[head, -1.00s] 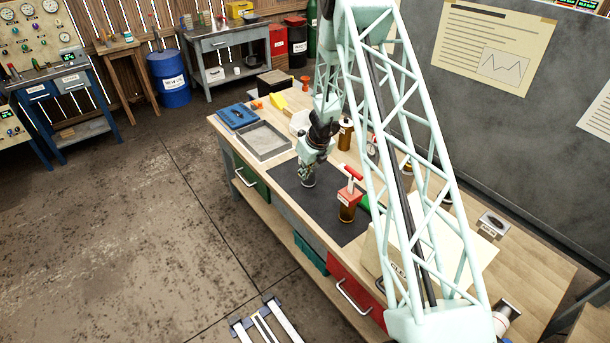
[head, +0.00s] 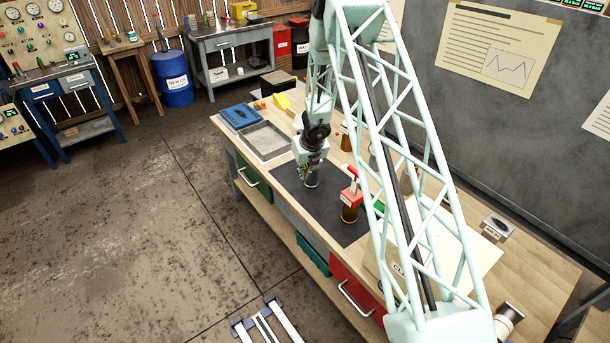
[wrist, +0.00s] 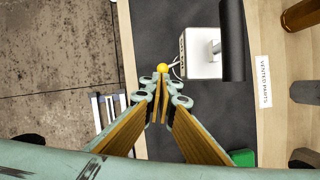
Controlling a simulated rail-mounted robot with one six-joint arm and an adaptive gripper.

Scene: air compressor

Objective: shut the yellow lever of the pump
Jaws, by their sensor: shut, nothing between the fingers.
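The pump (wrist: 201,52) has a white block head with a small label and a dark bar handle; it stands on the dark mat. Its lever is a thin wire arm ending in a yellow ball (wrist: 162,68), on the pump's left in the wrist view. My gripper (wrist: 163,88) is shut and empty, its fingertips just below the yellow ball; I cannot tell whether they touch it. In the head view my arm hides most of the pump; only what looks like its grey lower cylinder (head: 312,183) shows.
A red-headed unit with an amber bowl (head: 350,205) stands close by on the mat (head: 335,229). A grey tray (head: 266,141) and a blue case (head: 241,116) lie at the bench's far end. A green item (wrist: 242,157) is at lower right in the wrist view.

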